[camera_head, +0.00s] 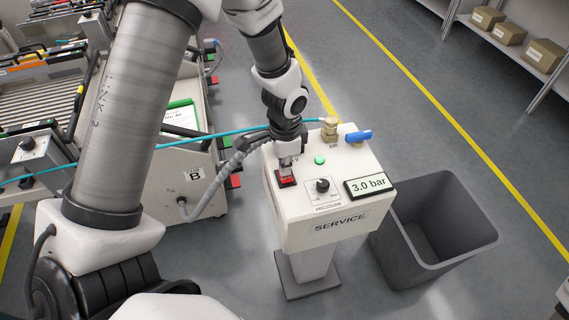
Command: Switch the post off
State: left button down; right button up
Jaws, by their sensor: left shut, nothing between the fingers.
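The service post (325,225) stands in the middle of the head view, a white box on a pedestal labelled SERVICE. Its display (369,186) reads 3.0 bar. A green lamp (319,160) on its top is lit. A black knob (322,186) sits in the middle of the panel. A red switch (287,180) is at the panel's left. My left gripper (286,165) is shut and empty, pointing down at the red switch, and partly covers it. I cannot tell whether the fingertips touch it. My right gripper is not in view.
A blue-handled valve (358,137) and brass fitting (330,127) with a teal hose are at the post's back edge. A grey bin (470,240) stands right of the post. Trolley B (195,176) is at left. Shelves with boxes (508,34) are at upper right.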

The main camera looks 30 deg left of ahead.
pick_arm(q)
jog(key=r+p, duration=0.5)
jog(key=shift+w+a+r, duration=0.15)
jog(key=shift+w+a, duration=0.15)
jog(key=shift+w, duration=0.05)
notch_tip(320, 180, up, 8)
jog(key=w+a, duration=0.1)
jog(key=shift+a+r+b, duration=0.25)
jog(key=shift+b, duration=0.2)
